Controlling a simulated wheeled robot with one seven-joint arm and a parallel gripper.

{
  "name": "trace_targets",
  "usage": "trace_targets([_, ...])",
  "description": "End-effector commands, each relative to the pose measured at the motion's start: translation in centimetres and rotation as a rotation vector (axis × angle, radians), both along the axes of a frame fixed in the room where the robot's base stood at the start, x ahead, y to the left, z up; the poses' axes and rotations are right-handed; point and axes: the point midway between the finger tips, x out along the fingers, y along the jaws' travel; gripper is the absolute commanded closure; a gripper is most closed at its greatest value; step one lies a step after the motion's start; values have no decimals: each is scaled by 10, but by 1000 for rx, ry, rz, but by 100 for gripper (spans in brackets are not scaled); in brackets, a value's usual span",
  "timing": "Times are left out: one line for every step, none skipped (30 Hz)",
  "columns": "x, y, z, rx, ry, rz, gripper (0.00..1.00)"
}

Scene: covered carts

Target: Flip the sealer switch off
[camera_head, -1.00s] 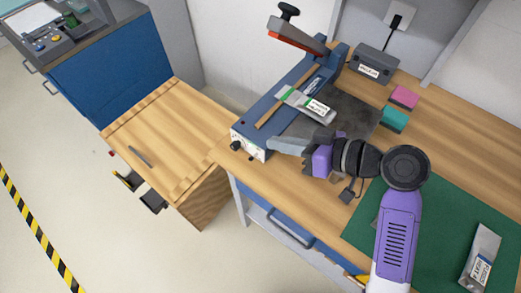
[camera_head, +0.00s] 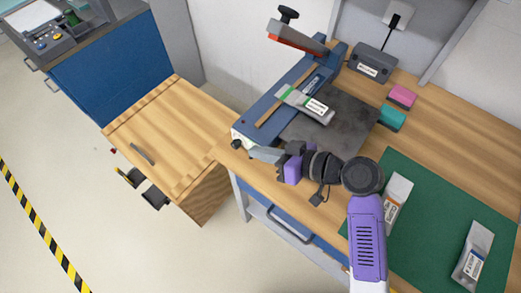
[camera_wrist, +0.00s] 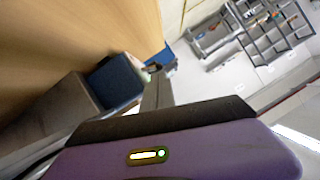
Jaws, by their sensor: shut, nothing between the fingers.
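The sealer (camera_head: 262,118) is a blue bench machine on the wooden worktop, with its lever arm (camera_head: 296,42) raised. A pale pouch with a green stripe (camera_head: 300,101) lies across it. Its white front panel (camera_head: 240,133) faces the worktop's left end, and a dark knob (camera_head: 236,144) shows there. My gripper (camera_head: 254,152) is shut and empty, with its fingertips right at the panel, covering much of it. I cannot tell whether they touch it. The switch and its position are not discernible. The wrist view shows the shut fingers (camera_wrist: 156,90) near a small dark knob-like part (camera_wrist: 152,67).
A grey box (camera_head: 373,66) stands behind the sealer, near pink (camera_head: 402,96) and teal (camera_head: 392,118) blocks. A green mat (camera_head: 430,220) with two pouches lies at right. A wooden-topped cart (camera_head: 165,140) stands left; floor is free further left.

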Motion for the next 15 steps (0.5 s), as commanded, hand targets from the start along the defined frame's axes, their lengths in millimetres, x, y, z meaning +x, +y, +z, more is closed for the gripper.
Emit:
trace_targets([0,0,0,-1,-2,0,100])
trace_targets([0,0,0,-3,-4,0,100])
trace_targets([0,0,-1,-5,-7,1,100])
trace_targets([-1,0,-1,-9,-11,0,100])
trace_targets([-1,1,-1,-12,-16,0,100])
trace_targets([-1,1,-1,-16,-20,0,100])
trace_targets([-1,1,-1,-19,-22,0,100])
trace_targets([-1,1,-1,-20,-24,0,100])
trace_targets([-1,1,-1,-22,-27,0,100])
trace_targets([-1,1,-1,-25,-30,0,100])
trace_targets([-1,1,-1,-26,-32,0,100])
trace_targets([-2,1,-1,-29,-36,1,100])
trace_targets([-2,1,-1,-31,-39,1,100])
trace_targets([-2,1,-1,-33,-42,1,100])
trace_targets([-2,1,-1,-36,-46,1,100])
